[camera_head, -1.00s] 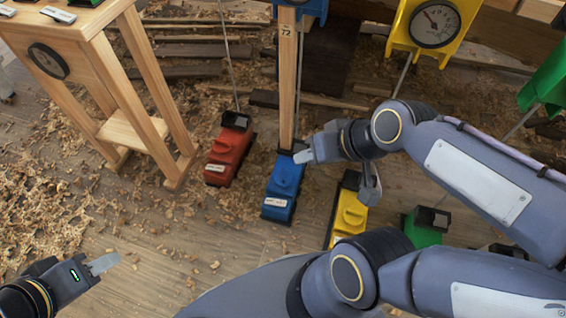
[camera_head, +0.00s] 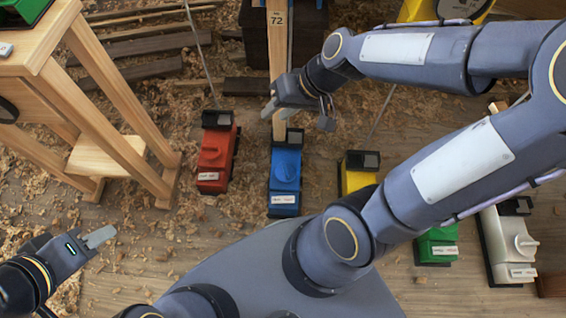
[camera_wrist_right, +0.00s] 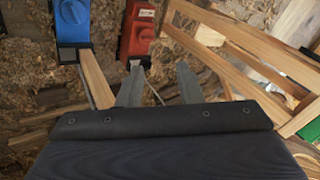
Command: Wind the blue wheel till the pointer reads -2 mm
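The blue unit (camera_head: 285,175) stands on the floor in the middle of the head view, with a round knob or wheel on top and a white label at its front. A wooden post marked 72 (camera_head: 277,60) rises behind it. It also shows at the top left of the right wrist view (camera_wrist_right: 72,22). No pointer or scale for it is readable. My right gripper (camera_head: 272,105) is above and behind the blue unit, beside the post; in the right wrist view its two fingers (camera_wrist_right: 160,82) are apart with nothing between. My left gripper (camera_head: 100,237) is at the lower left, away from everything.
A red unit (camera_head: 215,155) stands left of the blue one, a yellow unit (camera_head: 357,175) right, then green (camera_head: 437,245) and white (camera_head: 510,243) ones. A wooden stand (camera_head: 120,100) is at left. Shavings and planks cover the floor.

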